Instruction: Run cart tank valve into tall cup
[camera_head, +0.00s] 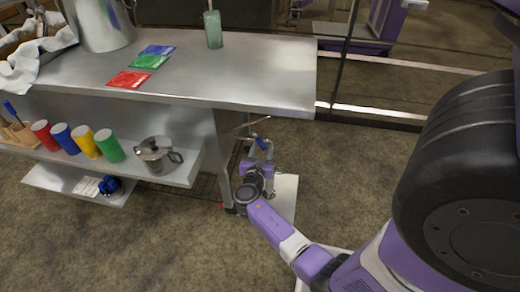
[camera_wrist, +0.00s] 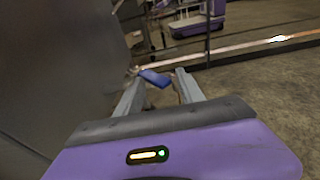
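My gripper (camera_head: 259,152) is low beside the right end of the metal table. In the wrist view its two fingers (camera_wrist: 160,75) are spread apart. A small blue lever (camera_wrist: 154,78), which looks like a valve handle, shows between and just beyond the fingertips; I cannot tell whether they touch it. The blue lever also shows in the head view (camera_head: 263,143) at the fingertips. The valve body and its spout are not clear. Tall cups stand in a row on the shelf: red (camera_head: 45,135), blue (camera_head: 66,138), yellow (camera_head: 84,143) and green (camera_head: 109,145). No cup shows near the lever.
The metal table (camera_head: 220,75) carries a large metal pot (camera_head: 105,25), a greenish bottle (camera_head: 213,30) and red, green and blue packets. A lidded metal pot (camera_head: 155,155) stands on the shelf (camera_head: 185,170) right of the cups. Open carpet lies right of the table.

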